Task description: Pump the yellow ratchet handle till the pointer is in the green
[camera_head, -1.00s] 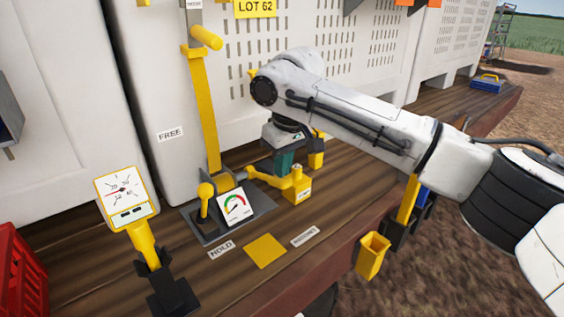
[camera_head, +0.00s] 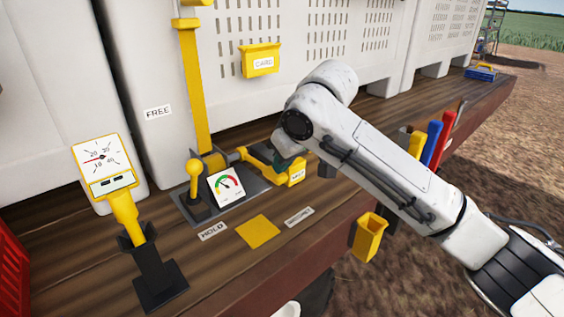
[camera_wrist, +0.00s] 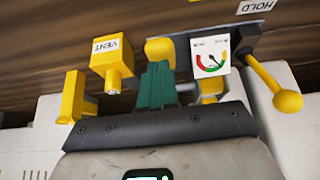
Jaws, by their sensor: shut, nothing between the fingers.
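A tall yellow bar (camera_head: 196,95) with a yellow cross grip (camera_head: 187,22) at its top rises from the dark base plate; it looks like the ratchet handle. A white gauge (camera_head: 226,187) stands at its foot, also in the wrist view (camera_wrist: 210,55). Its pointer leans up and left in the head view; the exact colour under its tip is hard to tell. My gripper (camera_head: 284,160) is low beside the yellow VENT block (camera_head: 294,175), right of the bar and apart from it. In the wrist view its green fingers (camera_wrist: 157,75) are together, in front of a rounded yellow part (camera_wrist: 160,50); contact is unclear.
A short yellow ball lever (camera_head: 194,172) stands left of the gauge near the HOLD label (camera_head: 212,231). A yellow dial stand (camera_head: 122,205) is further left. A yellow square (camera_head: 258,231) lies in front. A CARD box (camera_head: 262,60) hangs on the wall. Coloured handles line the right edge.

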